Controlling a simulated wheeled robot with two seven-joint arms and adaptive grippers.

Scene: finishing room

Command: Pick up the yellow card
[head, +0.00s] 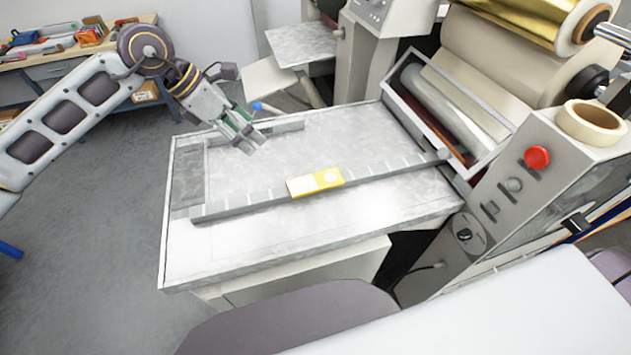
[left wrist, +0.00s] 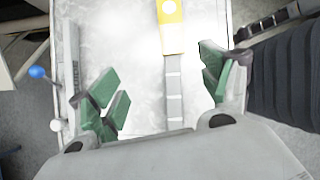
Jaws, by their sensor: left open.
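The yellow card (head: 314,182) lies on the raised bar across the grey feed table (head: 330,236) of the machine. It has a pale round mark near its right end. In the left wrist view the yellow card (left wrist: 172,28) shows at the top, beyond the fingertips, its far end cut off by the frame. My left gripper (head: 252,142) is above the back left part of the table, up and left of the card. Its green-padded fingers (left wrist: 163,98) are apart, with nothing held between them. My right gripper is not in view.
The machine's rollers and side panel with a red button (head: 537,157) stand at the right. A tape roll (head: 590,122) rests on that panel. A blue-tipped knob (head: 257,106) stands close to my left gripper. A workbench (head: 60,58) with tools is at the back left. The table around the card is clear.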

